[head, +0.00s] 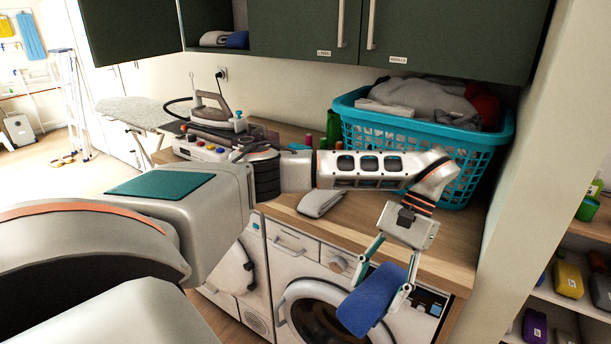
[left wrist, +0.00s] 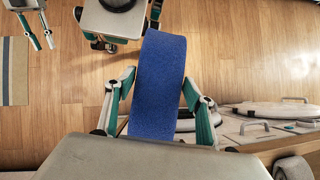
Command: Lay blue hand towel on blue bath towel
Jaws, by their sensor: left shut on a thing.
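A folded blue hand towel (head: 371,298) hangs in the air in front of the washing machine, tilted. My left gripper (head: 381,291) is shut on it, one finger on each side. In the left wrist view the hand towel (left wrist: 159,85) stands up as a blue strip between the fingers. A folded blue towel (head: 237,40), which looks like the bath towel, lies in the open cupboard compartment at the top left, well away from my left gripper. My right gripper (left wrist: 45,46) shows at the top left of the left wrist view, its fingertips apart with nothing between them.
A teal laundry basket (head: 420,150) full of cloth stands on the wooden counter (head: 455,235). A folded grey cloth (head: 321,199) lies on the counter. An iron (head: 210,108) stands at its left. A light folded towel (head: 214,39) sits beside the blue one.

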